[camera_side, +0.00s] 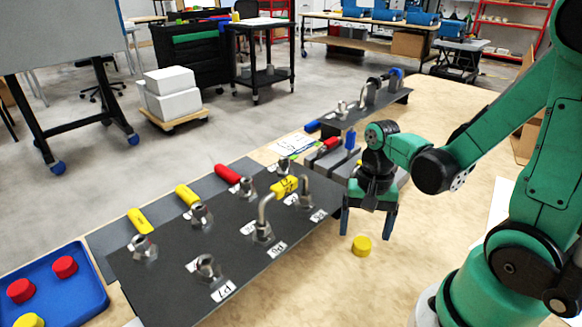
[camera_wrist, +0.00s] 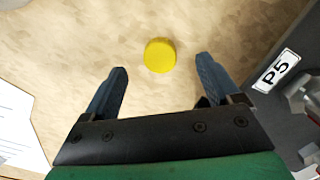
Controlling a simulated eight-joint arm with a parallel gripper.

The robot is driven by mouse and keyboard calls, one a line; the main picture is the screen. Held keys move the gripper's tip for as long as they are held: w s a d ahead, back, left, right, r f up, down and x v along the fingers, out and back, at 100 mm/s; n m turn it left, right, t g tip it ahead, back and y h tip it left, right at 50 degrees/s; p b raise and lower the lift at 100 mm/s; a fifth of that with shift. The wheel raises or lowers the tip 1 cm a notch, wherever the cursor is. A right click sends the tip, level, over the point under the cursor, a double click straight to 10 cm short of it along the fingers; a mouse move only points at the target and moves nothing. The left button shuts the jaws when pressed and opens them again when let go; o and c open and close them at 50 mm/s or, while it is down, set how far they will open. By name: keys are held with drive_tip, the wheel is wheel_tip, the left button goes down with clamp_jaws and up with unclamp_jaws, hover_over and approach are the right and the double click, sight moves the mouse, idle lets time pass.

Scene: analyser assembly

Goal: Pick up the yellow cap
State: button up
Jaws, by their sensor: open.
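The yellow cap (camera_side: 362,245) is a short round cylinder lying flat on the wooden table, just right of the dark panel. My gripper (camera_side: 368,226) hangs above the table, fingers pointing down, a little above and beside the cap. In the wrist view the yellow cap (camera_wrist: 160,55) lies on bare table, just beyond the blue fingertips and roughly centred between them. My gripper (camera_wrist: 161,75) is open and empty there, apart from the cap.
The dark panel (camera_side: 185,295) with metal fittings, yellow and red handles stands left of the cap; its P5 label (camera_wrist: 275,70) shows at right in the wrist view. A blue tray (camera_side: 95,285) holds red and yellow caps. White paper (camera_wrist: 15,125) lies at left. Table right of the cap is clear.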

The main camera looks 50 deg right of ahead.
sight(362, 246)
drive_tip(key=shift+s+a+f, duration=0.1)
drive_tip(key=shift+a+f, duration=0.05)
drive_tip(key=shift+f, duration=1.15)
clamp_jaws()
